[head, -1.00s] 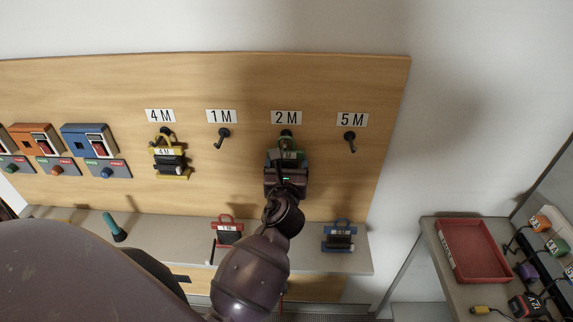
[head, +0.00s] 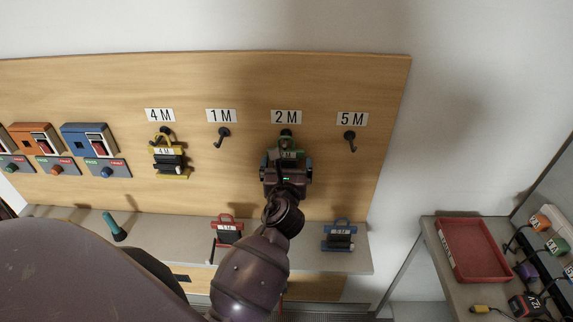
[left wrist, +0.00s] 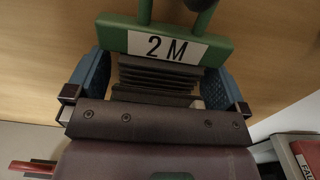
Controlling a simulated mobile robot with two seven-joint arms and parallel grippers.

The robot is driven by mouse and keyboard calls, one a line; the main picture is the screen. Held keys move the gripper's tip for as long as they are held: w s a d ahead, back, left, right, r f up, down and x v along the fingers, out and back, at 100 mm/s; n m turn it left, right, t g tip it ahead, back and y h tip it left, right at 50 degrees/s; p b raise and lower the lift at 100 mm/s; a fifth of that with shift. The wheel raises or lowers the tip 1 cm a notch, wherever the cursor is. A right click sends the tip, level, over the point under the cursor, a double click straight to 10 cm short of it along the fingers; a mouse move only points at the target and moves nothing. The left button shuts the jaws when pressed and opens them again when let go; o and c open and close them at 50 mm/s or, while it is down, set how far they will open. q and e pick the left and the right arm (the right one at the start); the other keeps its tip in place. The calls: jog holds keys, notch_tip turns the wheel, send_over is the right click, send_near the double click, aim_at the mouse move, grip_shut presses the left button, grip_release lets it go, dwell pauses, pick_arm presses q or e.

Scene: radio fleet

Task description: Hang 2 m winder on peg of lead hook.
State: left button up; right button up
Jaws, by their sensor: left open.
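The green 2 m winder (head: 287,154) is upright against the board under the 2M label, at the 2M peg (head: 286,132). Its green handle and "2 M" plate (left wrist: 168,46) show in the left wrist view, with dark lead wound below. The dark peg tip (left wrist: 196,5) shows between the handle's two bars; the top of the handle is out of that view. My left gripper (head: 286,170) is open, its blue-padded fingers (left wrist: 162,88) on either side of the winder with the wound lead between them. It hides most of the winder in the head view.
A yellow 4 m winder (head: 170,158) hangs under 4M. The 1M peg (head: 222,137) and 5M peg (head: 350,141) are bare. A red winder (head: 227,231) and a blue winder (head: 339,236) stand on the ledge (head: 290,255). A red tray (head: 475,250) is at right.

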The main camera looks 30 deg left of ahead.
pick_arm(q)
jog(key=v, duration=1)
jog(key=shift+s+d+b, duration=0.2)
jog(key=shift+s+b, duration=0.05)
jog(key=shift+b, duration=0.2)
jog(key=shift+s, duration=0.1)
